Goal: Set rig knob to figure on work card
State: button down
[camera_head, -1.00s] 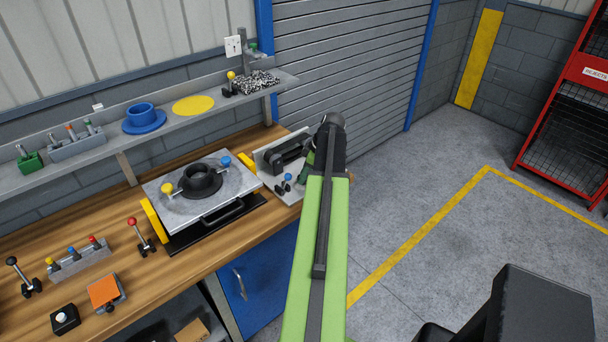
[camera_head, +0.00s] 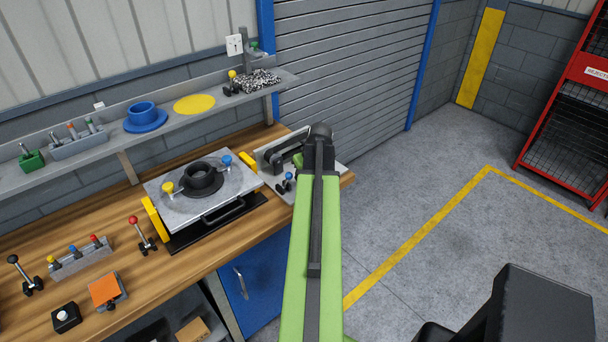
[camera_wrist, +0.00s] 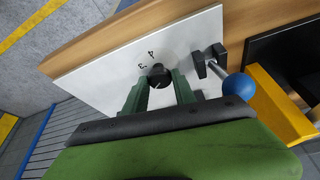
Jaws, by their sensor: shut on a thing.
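The rig knob (camera_wrist: 160,76) is a small black round knob on a pale plate (camera_wrist: 100,72) in the wrist view. Figures 3 and 4 show beside it; other marks are hidden or too small. My gripper (camera_wrist: 160,84) has its two green fingers on either side of the knob, shut on it. In the head view the rig (camera_head: 275,154) stands at the right end of the bench, partly behind my arm, and the knob is hidden. A small white card (camera_head: 234,44) hangs on the wall above the shelf; its marking is too small to read.
A blue-balled clamp lever (camera_wrist: 238,86) stands close right of my gripper, with a yellow bar (camera_wrist: 280,105) beyond. A clutch plate fixture (camera_head: 170,203) sits left of the rig on the wooden bench (camera_head: 95,205). The floor (camera_head: 420,200) at right is clear.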

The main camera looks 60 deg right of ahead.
jog(key=shift+m, duration=0.6)
jog(key=c, duration=1)
grip_release()
jog(key=shift+c, duration=0.2)
jog(key=shift+r, duration=0.1)
jog(key=p+v, duration=1.6)
jog(key=v, duration=0.1)
jog(key=shift+a+r, duration=0.15)
jog(key=shift+a, duration=0.15)
jog(key=shift+w, duration=0.15)
